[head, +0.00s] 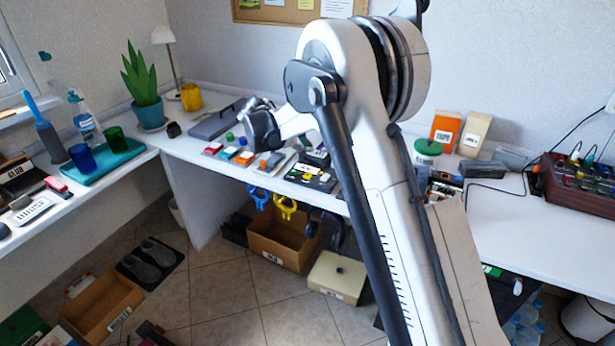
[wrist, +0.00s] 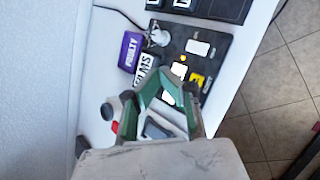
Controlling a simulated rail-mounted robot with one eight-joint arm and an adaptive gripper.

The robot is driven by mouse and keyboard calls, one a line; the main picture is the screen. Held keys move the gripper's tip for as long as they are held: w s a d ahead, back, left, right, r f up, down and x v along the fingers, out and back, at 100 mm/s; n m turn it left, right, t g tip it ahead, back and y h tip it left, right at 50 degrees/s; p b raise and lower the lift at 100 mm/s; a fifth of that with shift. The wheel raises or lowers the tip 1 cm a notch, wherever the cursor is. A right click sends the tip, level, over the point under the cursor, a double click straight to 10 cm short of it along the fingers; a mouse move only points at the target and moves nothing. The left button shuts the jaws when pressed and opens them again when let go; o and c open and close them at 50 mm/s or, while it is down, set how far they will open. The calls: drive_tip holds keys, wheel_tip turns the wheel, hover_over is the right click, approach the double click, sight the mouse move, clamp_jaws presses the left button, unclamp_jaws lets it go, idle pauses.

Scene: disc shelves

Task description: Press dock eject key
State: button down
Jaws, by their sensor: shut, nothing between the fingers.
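A black dock panel (wrist: 217,50) lies on the desk in the wrist view, with a white key (wrist: 197,47), a lit yellow lamp (wrist: 183,58), a second white key (wrist: 179,70) and a yellow label (wrist: 197,79). The small lettering is too blurred to tell which key is eject. The panel also shows on the back desk in the head view (head: 325,180). My gripper (wrist: 176,88), with green and grey fingers, is shut and empty. Its tips overlap the panel's near edge; contact is unclear.
A purple box (wrist: 130,50) and a white lettered block (wrist: 146,68) stand close beside the panel. A grey knob (wrist: 158,36) is at its corner. The desk edge and tiled floor (wrist: 285,90) lie to the right. Colored blocks (head: 228,152) line the desk in the head view.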

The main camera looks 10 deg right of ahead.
sight(307, 175)
drive_tip(key=shift+f+b, duration=1.9)
drive_tip(key=shift+f, duration=2.05)
drive_tip(key=shift+f+b, duration=0.4)
drive_tip(key=shift+f, duration=0.05)
drive_tip(key=shift+f+b, duration=0.3)
drive_tip(key=shift+f, duration=0.15)
drive_tip(key=shift+r, duration=0.2)
drive_tip(key=shift+r+p, duration=0.35)
drive_tip(key=shift+r, duration=0.35)
drive_tip(key=shift+r+p, duration=1.15)
drive_tip(key=shift+r, duration=1.35)
